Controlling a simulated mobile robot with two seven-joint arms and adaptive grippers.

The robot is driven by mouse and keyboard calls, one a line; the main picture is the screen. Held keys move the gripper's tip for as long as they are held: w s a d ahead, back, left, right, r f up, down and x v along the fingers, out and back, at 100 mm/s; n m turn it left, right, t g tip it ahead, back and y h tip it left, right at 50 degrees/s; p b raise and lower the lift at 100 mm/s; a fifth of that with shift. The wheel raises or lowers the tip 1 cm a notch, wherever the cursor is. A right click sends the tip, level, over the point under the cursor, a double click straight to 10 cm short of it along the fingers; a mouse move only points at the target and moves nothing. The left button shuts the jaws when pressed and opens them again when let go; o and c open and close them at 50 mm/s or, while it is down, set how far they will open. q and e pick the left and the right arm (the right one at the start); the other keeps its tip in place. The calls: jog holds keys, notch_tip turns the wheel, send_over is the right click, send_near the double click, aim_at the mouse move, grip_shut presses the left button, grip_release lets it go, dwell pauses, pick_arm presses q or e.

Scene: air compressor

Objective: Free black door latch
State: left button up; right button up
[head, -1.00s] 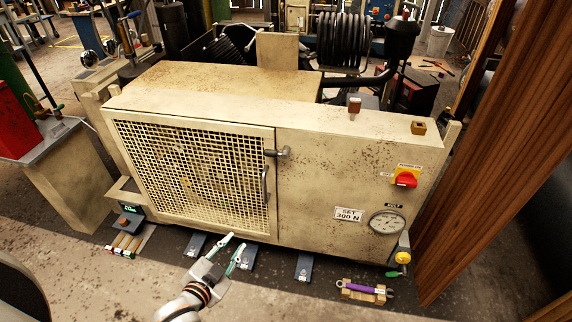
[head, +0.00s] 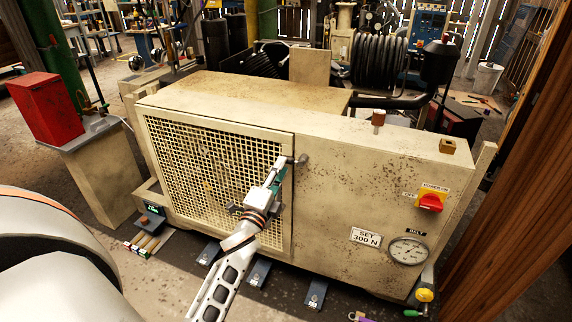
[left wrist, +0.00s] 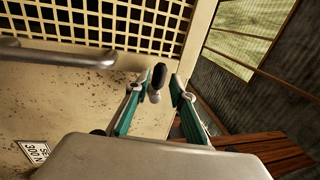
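The door latch (head: 301,160) is a small lever with a dark knob at the upper right edge of the mesh door (head: 180,150) on the beige compressor cabinet. In the left wrist view the latch (left wrist: 158,76) shows end-on, between the tips of my left gripper (left wrist: 156,91). Its two green-lined fingers are apart, on either side of the knob; I cannot tell whether they touch it. In the head view my left gripper (head: 277,172) reaches up in front of the door to the latch. The door looks shut. The metal door handle (left wrist: 60,53) shows in the left wrist view. My right gripper is not in view.
On the panel to the right are a red switch (head: 430,202), a SET 300 N label (head: 366,237) and a round gauge (head: 408,251). Blue plates (head: 316,293) lie on the floor in front. A wooden post (head: 500,215) stands close on the right.

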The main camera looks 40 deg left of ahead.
aim_at(291, 161)
pick_arm(q)
jog(key=x, duration=0.3)
jog(key=shift+d, duration=0.1)
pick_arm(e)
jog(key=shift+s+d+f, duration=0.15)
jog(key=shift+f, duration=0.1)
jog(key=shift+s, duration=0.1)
pick_arm(q)
jog(key=shift+c, duration=0.7)
grip_shut()
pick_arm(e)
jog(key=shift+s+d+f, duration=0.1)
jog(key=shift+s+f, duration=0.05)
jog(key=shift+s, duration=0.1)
